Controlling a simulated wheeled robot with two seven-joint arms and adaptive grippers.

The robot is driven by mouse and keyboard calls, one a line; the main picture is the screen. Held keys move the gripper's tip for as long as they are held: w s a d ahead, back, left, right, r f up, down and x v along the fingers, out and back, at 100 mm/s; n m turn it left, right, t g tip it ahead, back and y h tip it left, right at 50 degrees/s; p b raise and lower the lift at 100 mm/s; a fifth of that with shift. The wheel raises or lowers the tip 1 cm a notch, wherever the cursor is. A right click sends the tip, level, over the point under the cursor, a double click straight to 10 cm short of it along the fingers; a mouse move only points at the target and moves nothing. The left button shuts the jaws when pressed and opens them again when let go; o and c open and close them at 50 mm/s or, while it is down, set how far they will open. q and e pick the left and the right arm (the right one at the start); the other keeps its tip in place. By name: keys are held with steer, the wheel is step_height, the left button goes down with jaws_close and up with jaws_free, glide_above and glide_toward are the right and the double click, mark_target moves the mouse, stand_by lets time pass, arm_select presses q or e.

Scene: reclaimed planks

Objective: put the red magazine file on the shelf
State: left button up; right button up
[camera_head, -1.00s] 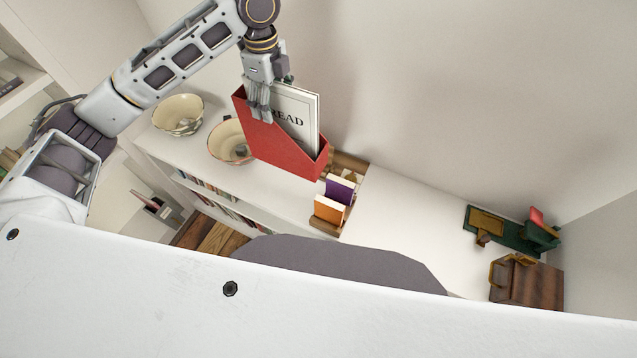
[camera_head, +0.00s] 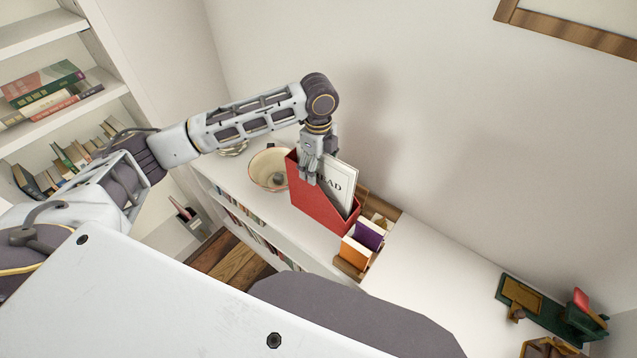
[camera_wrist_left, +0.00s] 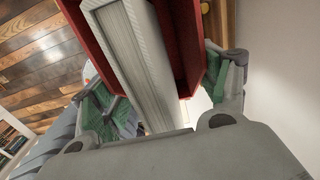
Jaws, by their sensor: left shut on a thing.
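My left gripper (camera_head: 312,178) is shut on the red magazine file (camera_head: 322,212) near its upper end. The file is tilted in the head view and holds a pale book or magazine (camera_head: 343,184) with dark letters. The file appears over the top of a low white bookcase (camera_head: 425,265); I cannot tell whether it touches that top. In the left wrist view, the red file (camera_wrist_left: 182,40) and pale pages (camera_wrist_left: 135,60) lie between the green-padded fingers. A taller white shelf unit (camera_head: 113,85) stands at the left. My right gripper is not in view.
A cream bowl (camera_head: 265,168) sits just left of the file, with another partly behind my arm. A wooden holder with orange and purple books (camera_head: 354,251) is just right of it. Green and wooden items (camera_head: 535,305) stand farther right. Bare top lies between.

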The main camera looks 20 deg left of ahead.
mark_target(319, 183)
arm_select(q)
steer(key=shift+f, duration=1.5)
steer(key=shift+f, duration=2.5)
steer(key=shift+p, duration=0.3)
steer(key=o, duration=1.7)
steer(key=shift+s+f, duration=0.1)
steer(key=shift+c, duration=0.2)
step_height(319, 183, up, 12)
steer(key=b, duration=0.1)
steer(key=shift+o, duration=0.3)
